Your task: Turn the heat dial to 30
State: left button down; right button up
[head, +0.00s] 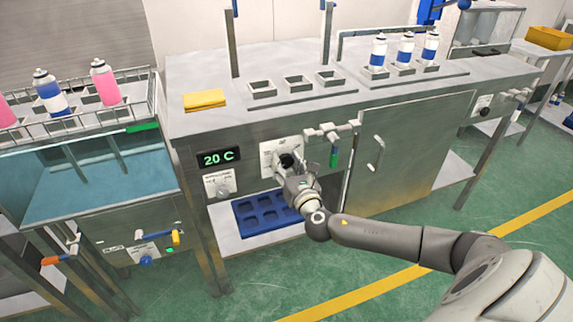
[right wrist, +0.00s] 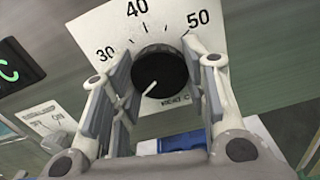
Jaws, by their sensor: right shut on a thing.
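The heat dial is a black knob (right wrist: 163,72) on a white plate marked 30, 40 and 50, seen close up in the right wrist view. Its white pointer line aims to the lower left, below the 30 mark. In the head view the dial plate (head: 267,158) is on the bench front and my gripper partly covers the knob. My right gripper (head: 289,165) is at the dial, its fingers on both sides of the knob and shut on it. A green display (head: 218,157) left of the dial reads 20 C. My left gripper is not in view.
A smaller knob plate (head: 220,184) is under the display. A blue tray (head: 268,213) lies on the shelf below. Spray cans (head: 378,52) stand on the bench top.

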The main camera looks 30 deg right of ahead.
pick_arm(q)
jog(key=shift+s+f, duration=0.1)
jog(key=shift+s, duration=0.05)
pick_arm(e)
jog(key=shift+m, duration=0.3)
jog(key=shift+c, duration=0.3)
jog(key=shift+f, duration=0.1)
jog(key=m+b, duration=0.2)
jog(key=m, duration=0.6)
jog(key=shift+m+b, duration=0.3)
jog(key=shift+b, duration=0.05)
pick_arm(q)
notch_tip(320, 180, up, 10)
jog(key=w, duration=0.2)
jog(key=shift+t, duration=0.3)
pick_arm(e)
jog(key=shift+m, duration=1.3)
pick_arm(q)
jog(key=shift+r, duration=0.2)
pick_arm(e)
jog(key=o, duration=1)
jog(key=shift+o, duration=0.2)
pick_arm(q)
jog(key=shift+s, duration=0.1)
